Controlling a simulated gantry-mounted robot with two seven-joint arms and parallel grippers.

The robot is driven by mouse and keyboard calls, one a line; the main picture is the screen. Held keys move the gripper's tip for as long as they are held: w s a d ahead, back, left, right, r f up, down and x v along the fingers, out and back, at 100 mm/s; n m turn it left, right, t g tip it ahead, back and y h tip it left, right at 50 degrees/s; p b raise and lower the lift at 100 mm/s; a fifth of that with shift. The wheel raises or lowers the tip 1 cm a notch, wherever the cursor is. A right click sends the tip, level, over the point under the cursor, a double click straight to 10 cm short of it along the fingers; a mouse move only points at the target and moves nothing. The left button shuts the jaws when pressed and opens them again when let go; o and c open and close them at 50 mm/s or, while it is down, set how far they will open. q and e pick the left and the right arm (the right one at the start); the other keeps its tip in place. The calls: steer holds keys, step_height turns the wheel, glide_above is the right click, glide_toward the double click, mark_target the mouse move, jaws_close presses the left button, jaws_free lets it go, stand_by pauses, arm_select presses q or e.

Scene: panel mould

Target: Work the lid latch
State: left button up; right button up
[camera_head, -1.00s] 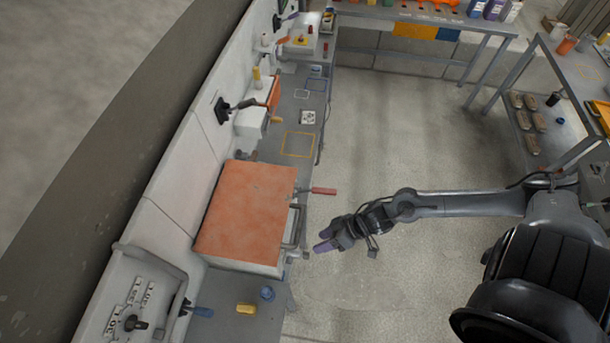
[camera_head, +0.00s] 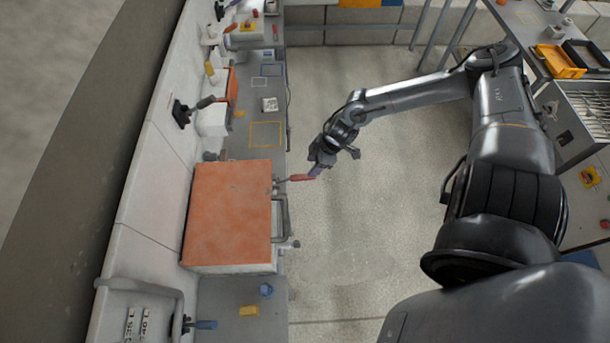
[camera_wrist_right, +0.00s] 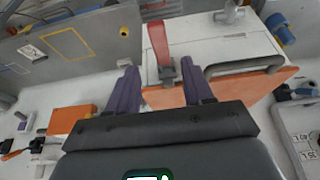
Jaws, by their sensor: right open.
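The box with an orange lid (camera_head: 228,212) stands against the wall on the left bench. Its latch has a red handle (camera_head: 302,177) that sticks out to the right from the box's front side. My right gripper (camera_head: 316,173) is at the outer end of this handle. In the right wrist view, the open purple fingers (camera_wrist_right: 159,70) stand on either side of the latch, with the red handle (camera_wrist_right: 158,44) between and beyond their tips. Contact cannot be told. The white box front (camera_wrist_right: 225,45) and orange lid edge (camera_wrist_right: 240,86) also show there. My left gripper is out of view.
A grey bar handle (camera_head: 280,220) juts from the box front beside the latch. A blue knob (camera_head: 266,291) and a yellow block (camera_head: 249,310) are on the bench near the box. Open floor (camera_head: 360,240) lies right of the bench.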

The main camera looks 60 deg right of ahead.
mark_target(303, 176)
steer(key=shift+b+x, duration=0.3)
steer(key=shift+x, duration=3.3)
steer(key=shift+a, duration=0.1)
steer(key=shift+c, duration=0.5)
jaws_close()
